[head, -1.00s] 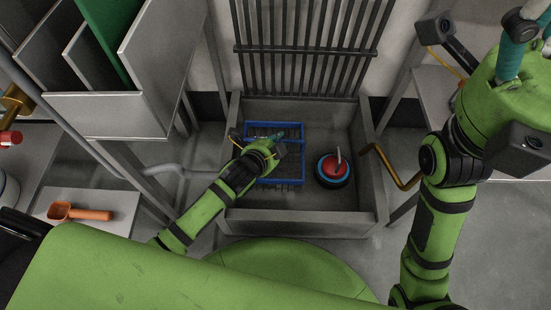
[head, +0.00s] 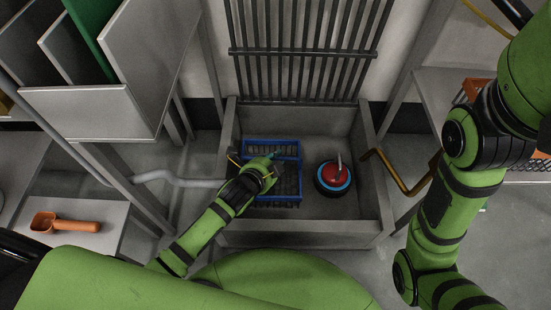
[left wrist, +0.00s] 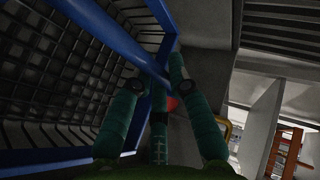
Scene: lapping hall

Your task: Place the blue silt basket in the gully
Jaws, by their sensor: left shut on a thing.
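The blue silt basket (head: 297,150) has a blue frame and dark mesh. In the head view it is inside the walls of the grey gully (head: 300,228), on its left side. My left gripper (head: 277,160) is shut on the basket's blue frame. In the left wrist view the teal fingers (left wrist: 163,85) close around a blue bar (left wrist: 120,42), with the dark mesh to the left. The gripper and forearm hide the basket's left part. I cannot tell whether its underside touches the gully floor. My right arm is in the head view, but its gripper is not.
A round red and blue object (head: 334,176) with an upright handle stands in the gully, right of the basket. A dark grating (head: 300,50) leans against the wall behind. A grey pipe (head: 180,181) is at left, a brass pipe (head: 395,173) at right. An orange scoop (head: 65,223) lies on a side shelf.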

